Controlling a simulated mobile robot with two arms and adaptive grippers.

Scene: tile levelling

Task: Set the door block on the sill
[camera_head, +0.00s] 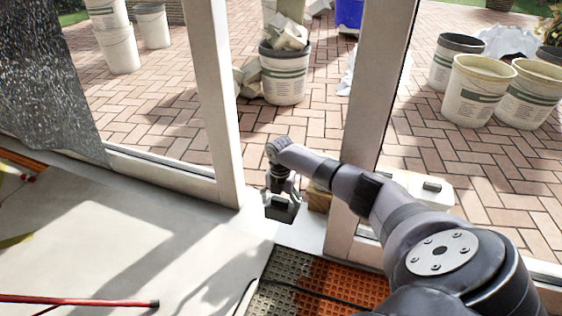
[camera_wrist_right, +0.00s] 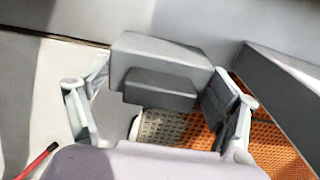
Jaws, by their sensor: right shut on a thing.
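My right gripper (camera_head: 281,196) is low in the door opening, between the two white door posts. It is shut on a grey block (camera_head: 281,210), which I take to be the door block. In the right wrist view the block (camera_wrist_right: 160,52) has a smaller, darker raised grip (camera_wrist_right: 161,90) between the fingers. The pale sill (camera_head: 312,232) runs across the opening below and around the block. I cannot tell whether the block touches the sill or is just above it. My left gripper is not in view.
A wooden block (camera_head: 318,197) stands by the right post's foot. An orange and beige studded mat (camera_head: 335,284) lies inside. A white piece with a dark grip (camera_head: 432,187) lies outside. A bucket of rubble (camera_head: 285,78) stands on the paving. A red bar (camera_head: 80,301) lies left.

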